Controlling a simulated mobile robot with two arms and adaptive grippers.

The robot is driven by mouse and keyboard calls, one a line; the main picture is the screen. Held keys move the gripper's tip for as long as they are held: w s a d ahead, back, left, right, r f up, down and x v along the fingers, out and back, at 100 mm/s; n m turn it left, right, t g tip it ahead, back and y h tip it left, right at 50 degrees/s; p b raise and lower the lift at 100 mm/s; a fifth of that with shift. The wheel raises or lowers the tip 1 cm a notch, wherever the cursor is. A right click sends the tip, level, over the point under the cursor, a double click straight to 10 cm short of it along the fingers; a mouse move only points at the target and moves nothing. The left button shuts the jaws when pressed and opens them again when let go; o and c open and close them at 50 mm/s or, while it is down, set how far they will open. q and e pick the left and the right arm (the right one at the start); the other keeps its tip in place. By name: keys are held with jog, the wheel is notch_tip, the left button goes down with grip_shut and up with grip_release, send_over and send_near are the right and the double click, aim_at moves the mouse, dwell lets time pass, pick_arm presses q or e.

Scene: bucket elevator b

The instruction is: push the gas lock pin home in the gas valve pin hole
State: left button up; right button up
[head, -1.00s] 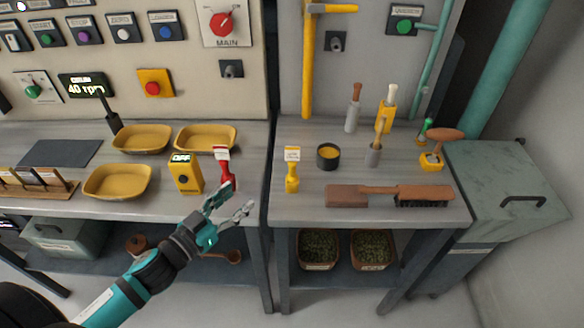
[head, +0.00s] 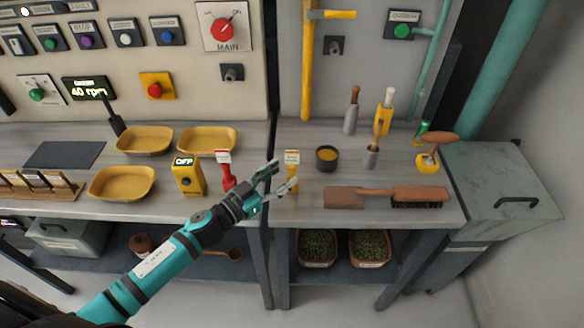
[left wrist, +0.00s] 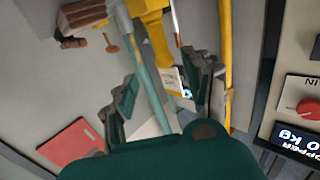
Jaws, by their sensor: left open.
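A yellow pin with a white tag (head: 291,157), which looks like the gas lock pin, stands near the left edge of the right-hand bench. My left gripper (head: 279,180) is open in front of it, its fingers overlapping the pin's lower part. In the left wrist view a white lettered tag (left wrist: 172,82) shows between the open fingers (left wrist: 165,95); I cannot tell whether they touch it. A dark fitting (head: 333,45) sits on the grey panel beside the yellow pipe (head: 307,70), below a yellow lever (head: 331,14). I cannot make out the gas valve pin hole. My right gripper is out of view.
A red tagged pin (head: 224,160) and a yellow OFF box (head: 188,178) stand left of the gripper. A dark cup (head: 327,157), a brush (head: 421,197) and upright tools occupy the right bench. A dark gap separates the benches. Yellow trays (head: 122,183) lie left.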

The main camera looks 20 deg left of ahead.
aim_at(293, 164)
pick_arm(q)
jog(key=x, duration=0.2)
jog(key=p+x, duration=0.1)
jog(key=x, duration=0.1)
jog(key=shift+w+a+r, duration=0.15)
jog(key=shift+w+a, duration=0.05)
jog(key=shift+w, duration=0.2)
jog(key=shift+w+d, duration=0.2)
jog(key=shift+w, duration=0.2)
jog(key=shift+s, duration=0.15)
jog(key=shift+c, duration=1.1)
grip_shut()
jog(key=shift+f, duration=0.2)
